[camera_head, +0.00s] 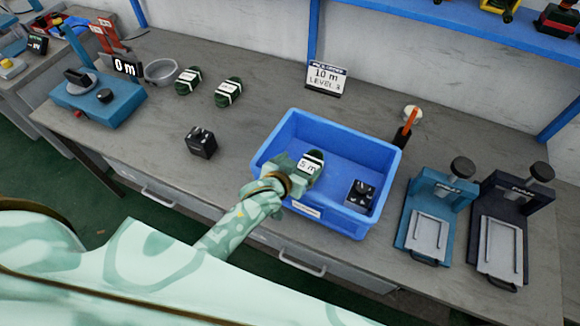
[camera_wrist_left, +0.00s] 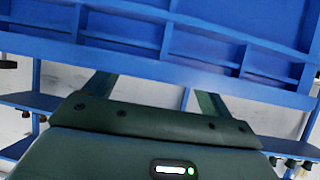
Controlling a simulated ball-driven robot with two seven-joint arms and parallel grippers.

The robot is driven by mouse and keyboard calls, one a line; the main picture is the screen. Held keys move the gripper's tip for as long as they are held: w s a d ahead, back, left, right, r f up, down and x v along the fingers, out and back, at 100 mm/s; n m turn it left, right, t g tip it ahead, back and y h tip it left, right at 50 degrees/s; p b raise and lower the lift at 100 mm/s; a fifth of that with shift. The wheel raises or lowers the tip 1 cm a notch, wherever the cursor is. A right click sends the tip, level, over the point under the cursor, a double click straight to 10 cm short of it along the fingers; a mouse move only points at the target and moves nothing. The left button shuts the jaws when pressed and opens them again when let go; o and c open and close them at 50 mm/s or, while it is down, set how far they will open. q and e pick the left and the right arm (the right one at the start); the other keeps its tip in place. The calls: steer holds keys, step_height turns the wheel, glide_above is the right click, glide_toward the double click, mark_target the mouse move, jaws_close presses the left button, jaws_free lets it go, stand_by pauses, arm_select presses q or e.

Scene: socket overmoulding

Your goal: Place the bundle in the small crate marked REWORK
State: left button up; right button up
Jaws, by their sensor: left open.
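A dark green bundle with a white "5 m" label (camera_head: 313,160) is in the blue crate (camera_head: 375,147), at its left part. The crate has a small white label on its front, too small to read. My left gripper (camera_head: 296,180) is over the crate's front left, open, right beside the bundle and hiding part of it. I cannot tell whether they touch. In the left wrist view the open fingers (camera_wrist_left: 150,92) show nothing between them, with blue panels beyond. Two more green bundles, one (camera_head: 188,80) beside another (camera_head: 228,92), lie on the bench. My right gripper is not in view.
A black block (camera_head: 360,195) sits in the crate's right part; another (camera_head: 201,142) stands left of it. Teal (camera_head: 437,205) and dark (camera_head: 508,220) presses stand right.

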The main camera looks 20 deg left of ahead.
arm_select(q)
steer(key=p+v, duration=0.1)
steer(key=v, duration=0.5)
steer(key=shift+r, duration=0.1)
stand_by(1.1)
